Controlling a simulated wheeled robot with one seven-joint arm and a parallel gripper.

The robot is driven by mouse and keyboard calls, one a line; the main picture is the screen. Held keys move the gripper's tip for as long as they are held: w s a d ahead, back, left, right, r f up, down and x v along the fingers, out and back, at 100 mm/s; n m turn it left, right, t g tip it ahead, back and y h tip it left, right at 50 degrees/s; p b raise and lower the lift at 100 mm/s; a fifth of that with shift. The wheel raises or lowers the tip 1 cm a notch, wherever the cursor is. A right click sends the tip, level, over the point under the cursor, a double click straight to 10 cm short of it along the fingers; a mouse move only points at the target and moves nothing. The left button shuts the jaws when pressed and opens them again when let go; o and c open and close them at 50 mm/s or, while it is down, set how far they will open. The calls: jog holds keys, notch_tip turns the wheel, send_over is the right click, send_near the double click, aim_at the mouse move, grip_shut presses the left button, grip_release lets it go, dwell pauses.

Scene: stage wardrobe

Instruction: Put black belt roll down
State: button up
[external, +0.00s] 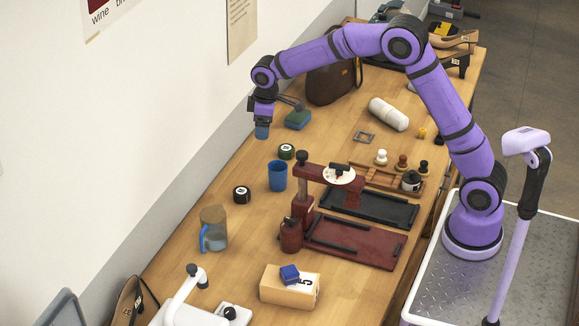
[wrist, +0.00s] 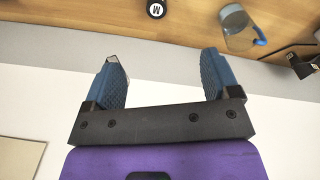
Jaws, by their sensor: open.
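A black roll with a round white label (external: 242,194) lies flat on the wooden table, between the blue cup and the glass jug. In the wrist view a black roll marked M (wrist: 156,9) is cut by the top edge, beyond my fingertips. A second black roll with a green and white label (external: 286,151) lies farther back, beside the blue cup. I cannot tell for certain which is the belt roll. My gripper (external: 262,132) is open and empty, above the table's wall side. Its blue fingers stand wide apart in the wrist view (wrist: 160,75).
The blue cup (external: 277,176) and glass jug (external: 213,232) stand near the rolls. A green-blue block (external: 298,119) and brown bag (external: 330,82) are behind my gripper. A dark red press (external: 301,200) stands to the right. The wall (external: 130,130) runs close along the left.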

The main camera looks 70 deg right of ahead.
jog(key=s+r+m+t, duration=0.1)
jog(key=s+r, duration=0.7)
jog(key=s, duration=0.3)
jog(key=s+r+m+t, duration=0.1)
jog(key=s+r, duration=0.7)
jog(key=s, duration=0.4)
jog(key=s+f+m+t, duration=0.1)
jog(key=s+m+t, duration=0.1)
jog(key=s, duration=2.1)
jog(key=shift+f, duration=0.35)
